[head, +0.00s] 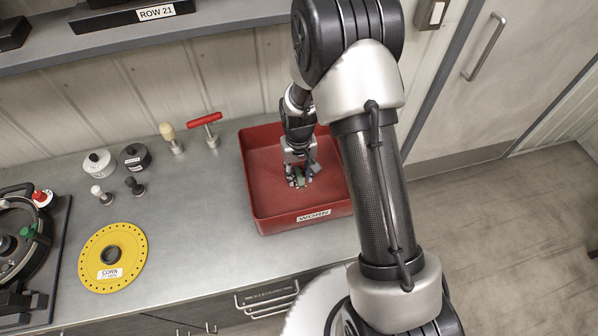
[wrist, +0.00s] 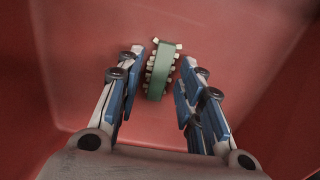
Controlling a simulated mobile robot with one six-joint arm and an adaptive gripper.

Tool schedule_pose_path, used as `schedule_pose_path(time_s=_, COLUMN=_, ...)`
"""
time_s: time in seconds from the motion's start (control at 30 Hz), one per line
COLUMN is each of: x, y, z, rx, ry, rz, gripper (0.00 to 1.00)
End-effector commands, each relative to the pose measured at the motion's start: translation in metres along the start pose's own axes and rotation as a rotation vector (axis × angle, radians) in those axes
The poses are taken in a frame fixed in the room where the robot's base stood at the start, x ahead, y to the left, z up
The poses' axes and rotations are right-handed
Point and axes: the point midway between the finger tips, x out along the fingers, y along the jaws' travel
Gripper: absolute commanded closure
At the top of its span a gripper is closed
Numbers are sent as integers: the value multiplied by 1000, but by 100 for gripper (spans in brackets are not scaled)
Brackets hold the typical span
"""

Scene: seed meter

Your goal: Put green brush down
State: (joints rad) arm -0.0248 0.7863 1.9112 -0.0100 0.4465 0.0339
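The green brush (wrist: 160,72), a short green bar with pale bristle tufts along its sides, lies in the red tray labelled WORN (head: 265,190). In the wrist view it sits between my fingertips, with a visible gap on each side. My gripper (wrist: 158,85) is open and points down into the tray. In the head view my gripper (head: 299,182) is inside the tray, and only a bit of green shows between the fingers. The brush appears to rest on the tray floor.
A yellow CORN disc (head: 85,262) lies on the grey bench (head: 190,240). A round machine (head: 20,240) is far left.

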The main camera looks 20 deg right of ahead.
Motion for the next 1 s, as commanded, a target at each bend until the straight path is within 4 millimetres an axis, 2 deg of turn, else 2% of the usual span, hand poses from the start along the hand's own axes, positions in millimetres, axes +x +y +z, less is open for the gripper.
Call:
schedule_pose_path(time_s=0.4, x=-87, y=0, z=-1, rx=0, ry=6, rz=0, gripper=65)
schedule_pose_path(time_s=0.77, x=-133, y=0, z=2, rx=0, ry=17, rz=-1, gripper=65)
schedule_pose_path(time_s=0.87, x=-166, y=2, z=12, rx=0, ry=51, rz=-1, gripper=65)
schedule_pose_path(time_s=1.0, x=-230, y=5, z=44, rx=1, ry=121, rz=-3, gripper=65)
